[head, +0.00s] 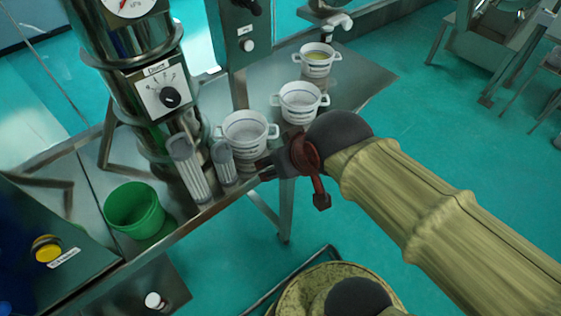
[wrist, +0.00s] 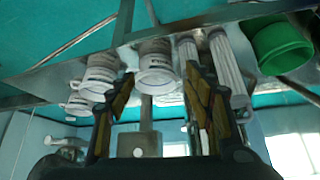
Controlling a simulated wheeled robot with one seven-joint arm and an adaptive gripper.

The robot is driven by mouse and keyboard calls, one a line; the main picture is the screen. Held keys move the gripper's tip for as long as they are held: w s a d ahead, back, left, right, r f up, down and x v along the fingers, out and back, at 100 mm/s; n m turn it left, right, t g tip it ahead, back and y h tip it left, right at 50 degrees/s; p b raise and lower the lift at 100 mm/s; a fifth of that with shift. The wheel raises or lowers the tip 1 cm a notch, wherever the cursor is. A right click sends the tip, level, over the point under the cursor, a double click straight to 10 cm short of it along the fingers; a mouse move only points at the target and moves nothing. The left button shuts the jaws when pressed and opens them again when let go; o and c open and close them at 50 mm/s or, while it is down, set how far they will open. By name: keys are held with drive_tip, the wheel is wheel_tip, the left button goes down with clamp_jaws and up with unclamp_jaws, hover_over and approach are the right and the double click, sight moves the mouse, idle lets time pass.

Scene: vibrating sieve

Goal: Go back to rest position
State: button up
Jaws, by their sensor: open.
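My gripper (head: 268,168) is at the front edge of the steel table in the head view, just beside the nearest white two-handled pot (head: 245,143). In the wrist view my gripper (wrist: 160,92) has its fingers wide apart with nothing held between them. The nearest pot (wrist: 155,62) shows beyond the gap, apart from the fingers as far as I can tell. My arm reaches in from the right, outstretched.
Two ribbed clear cylinders (head: 190,170) (head: 224,163) stand close left of my gripper. A green bucket (head: 134,211) is on the table (head: 353,83) at left. A steel machine with a dial (head: 160,85) rises behind. The teal floor (head: 400,110) to the right is open.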

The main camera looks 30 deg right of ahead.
drive_tip(key=shift+s+d+f, duration=0.1)
drive_tip(key=shift+s+d, duration=0.05)
drive_tip(key=shift+s, duration=0.35)
drive_tip(key=shift+s, duration=0.1)
drive_tip(key=shift+s+d+f+g, duration=0.15)
drive_tip(key=shift+s+g, duration=0.1)
drive_tip(key=shift+s, duration=0.35)
drive_tip(key=shift+s+d+f+g, duration=0.1)
drive_tip(key=shift+s+g, duration=0.1)
drive_tip(key=shift+s, duration=0.4)
drive_tip(key=shift+s+d+f+g, duration=0.15)
drive_tip(key=shift+s+g, duration=0.1)
drive_tip(key=shift+s, duration=0.35)
